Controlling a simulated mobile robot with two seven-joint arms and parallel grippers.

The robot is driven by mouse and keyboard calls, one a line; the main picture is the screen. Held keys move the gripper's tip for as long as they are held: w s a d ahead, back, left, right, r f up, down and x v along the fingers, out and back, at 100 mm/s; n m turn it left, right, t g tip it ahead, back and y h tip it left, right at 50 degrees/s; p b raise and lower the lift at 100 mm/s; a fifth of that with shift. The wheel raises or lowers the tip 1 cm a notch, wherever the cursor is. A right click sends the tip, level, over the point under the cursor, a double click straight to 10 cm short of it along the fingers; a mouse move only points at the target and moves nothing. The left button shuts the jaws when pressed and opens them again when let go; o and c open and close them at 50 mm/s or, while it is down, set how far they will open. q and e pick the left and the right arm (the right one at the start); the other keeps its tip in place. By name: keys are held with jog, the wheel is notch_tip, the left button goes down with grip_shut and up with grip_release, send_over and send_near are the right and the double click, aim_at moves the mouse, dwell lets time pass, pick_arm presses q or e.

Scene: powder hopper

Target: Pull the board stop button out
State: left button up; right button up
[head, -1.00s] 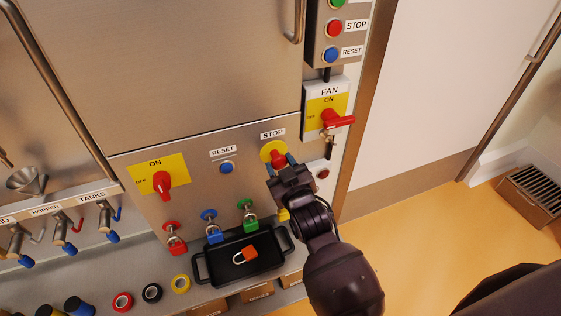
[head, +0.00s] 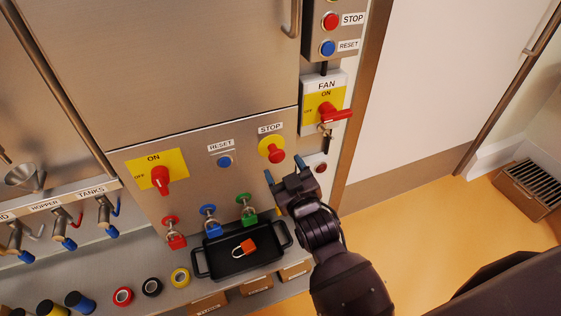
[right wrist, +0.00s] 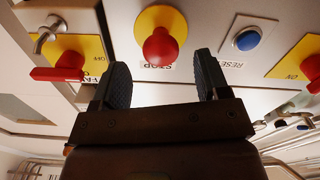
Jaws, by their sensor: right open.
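The board stop button (head: 273,151) is a red mushroom knob on a yellow round plate, under a STOP label on the steel panel. It also shows in the right wrist view (right wrist: 160,47), straight ahead of the fingers and upside down. My right gripper (head: 283,175) is open and empty, just below and in front of the button, apart from it. In the right wrist view its two dark fingertips (right wrist: 162,75) stand wide apart, with the knob beyond the gap. My left gripper is not in view.
A blue reset button (head: 225,162) sits left of the stop button. Open floor lies right.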

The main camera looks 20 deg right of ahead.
jog(key=s, duration=0.7)
jog(key=shift+s+d, duration=0.15)
jog(key=s+d+f+m+g, duration=0.1)
jog(key=s+d+f+g, duration=0.2)
jog(key=s+d+f, duration=0.2)
jog(key=s+d+f+m+g, duration=0.1)
jog(key=s+d+f+g, duration=0.3)
jog(key=s+f, duration=0.6)
jog(key=shift+d+f+h, duration=0.4)
jog(key=shift+d+f, duration=0.05)
jog(key=shift+f, duration=0.5)
